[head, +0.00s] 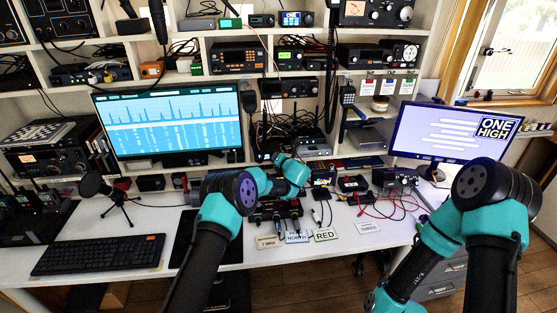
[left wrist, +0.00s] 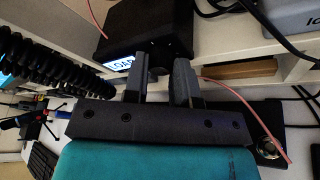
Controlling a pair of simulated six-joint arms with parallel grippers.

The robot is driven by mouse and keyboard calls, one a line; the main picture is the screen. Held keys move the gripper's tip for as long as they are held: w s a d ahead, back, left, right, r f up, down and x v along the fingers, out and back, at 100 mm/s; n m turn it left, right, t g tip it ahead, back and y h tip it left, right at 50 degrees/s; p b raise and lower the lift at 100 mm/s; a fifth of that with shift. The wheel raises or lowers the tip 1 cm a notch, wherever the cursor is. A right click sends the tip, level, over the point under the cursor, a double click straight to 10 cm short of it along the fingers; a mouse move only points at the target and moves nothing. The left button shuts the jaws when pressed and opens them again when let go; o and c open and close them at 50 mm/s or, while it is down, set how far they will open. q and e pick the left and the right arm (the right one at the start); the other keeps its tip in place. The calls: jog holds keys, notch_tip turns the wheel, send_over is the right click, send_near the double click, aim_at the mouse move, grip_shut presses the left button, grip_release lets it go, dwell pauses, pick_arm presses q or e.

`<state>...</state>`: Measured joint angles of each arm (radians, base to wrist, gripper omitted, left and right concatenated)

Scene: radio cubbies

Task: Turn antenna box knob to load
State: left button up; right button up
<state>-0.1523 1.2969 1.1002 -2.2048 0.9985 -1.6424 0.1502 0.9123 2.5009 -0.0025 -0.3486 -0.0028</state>
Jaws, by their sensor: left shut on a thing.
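The antenna box (left wrist: 150,25) is the black box at the top of the left wrist view. A lit label reading LOAD (left wrist: 121,63) shows on its face, left of the knob. My left gripper (left wrist: 160,75) has its two fingers on either side of the dark knob (left wrist: 157,68) and is shut on it. The knob's pointer is hidden, so its setting cannot be read from it. In the head view my left arm reaches to the middle of the desk and hides the gripper tips. My right arm folds down at the lower right; its gripper is out of the picture.
A keyboard (head: 98,255) and a small tripod microphone (head: 113,202) are at the desk's left. Label cards, one reading RED (head: 325,235), lie along the front edge. Red and black cables (head: 385,207) spread at the right. A pink wire (left wrist: 250,110) crosses near the left gripper.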

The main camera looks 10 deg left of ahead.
pick_arm(q)
jog(key=o, duration=0.9)
jog(key=shift+o, duration=0.2)
jog(key=v, duration=1.7)
jog(key=shift+s, duration=0.15)
